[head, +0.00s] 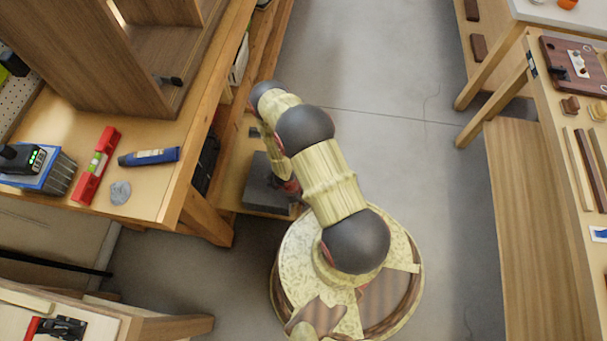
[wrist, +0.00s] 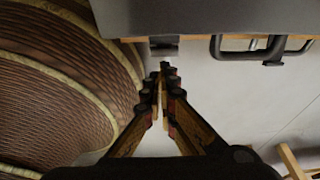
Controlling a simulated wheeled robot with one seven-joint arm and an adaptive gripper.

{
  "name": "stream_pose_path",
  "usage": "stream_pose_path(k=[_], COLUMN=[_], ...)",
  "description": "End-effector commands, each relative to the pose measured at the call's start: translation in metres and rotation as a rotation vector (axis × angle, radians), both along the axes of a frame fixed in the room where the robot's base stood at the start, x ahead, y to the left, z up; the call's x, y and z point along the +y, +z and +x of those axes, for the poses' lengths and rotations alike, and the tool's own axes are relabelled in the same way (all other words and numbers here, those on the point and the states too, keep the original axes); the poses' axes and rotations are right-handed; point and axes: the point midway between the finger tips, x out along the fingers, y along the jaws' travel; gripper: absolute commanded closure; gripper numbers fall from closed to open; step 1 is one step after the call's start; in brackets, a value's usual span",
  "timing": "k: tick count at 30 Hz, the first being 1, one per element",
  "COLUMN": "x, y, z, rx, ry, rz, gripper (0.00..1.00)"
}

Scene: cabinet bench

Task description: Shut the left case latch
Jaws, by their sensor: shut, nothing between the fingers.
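The dark grey case (head: 262,180) lies on a low wooden surface beside my arm in the head view. Its grey side fills the top of the wrist view (wrist: 215,14). A small dark latch (wrist: 164,47) sticks out from the case's edge at the left of that view; whether it is latched I cannot tell. My gripper (wrist: 164,70) is shut and empty, its fingertips just below this latch and close to it. Whether they touch is unclear. In the head view my arm hides the fingers and the latch.
A black carry handle (wrist: 225,54) juts from the case right of the latch, with another dark fitting (wrist: 273,52) by it. The bench (head: 150,205) above holds a red level (head: 97,166) and a blue tube (head: 149,157). My round base is close by.

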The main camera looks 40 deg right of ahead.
Motion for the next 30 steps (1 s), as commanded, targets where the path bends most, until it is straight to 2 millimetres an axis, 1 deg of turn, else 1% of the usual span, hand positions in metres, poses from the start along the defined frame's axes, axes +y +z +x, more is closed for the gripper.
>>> stream_pose_path(k=[12, 24, 30], x=[0.000, -0.001, -0.008], y=[0.015, 0.016, 0.020], z=[0.000, -0.001, -0.005], rx=[0.000, 0.002, 0.002], ry=[0.000, 0.000, 0.001], rz=[-0.001, -0.001, 0.000], gripper=[1.00, 1.00, 1.00])
